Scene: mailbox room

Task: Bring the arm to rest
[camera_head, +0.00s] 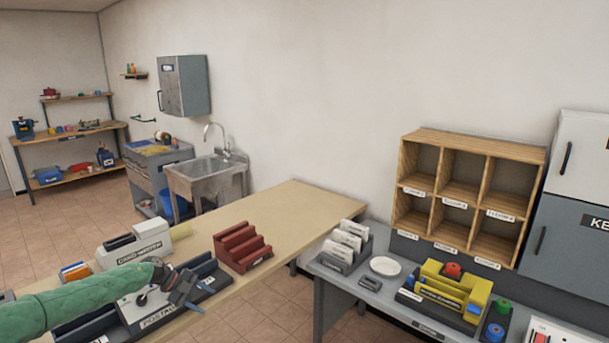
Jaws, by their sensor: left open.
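My left arm, in a green sleeve, comes in from the lower left. My left gripper (186,292) is dark, open and appears empty. It is over the postal scale (143,305) on the light wooden table (289,205). I cannot tell whether it touches the scale, which it partly hides. My right arm and gripper are not in view.
A white machine (153,236) and a red stepped rack (241,248) stand on the wooden table. The grey desk (328,279) holds an envelope holder, a white dish (385,266) and a yellow device (455,288). Wooden pigeonholes (470,193) stand behind. The table's far end is clear.

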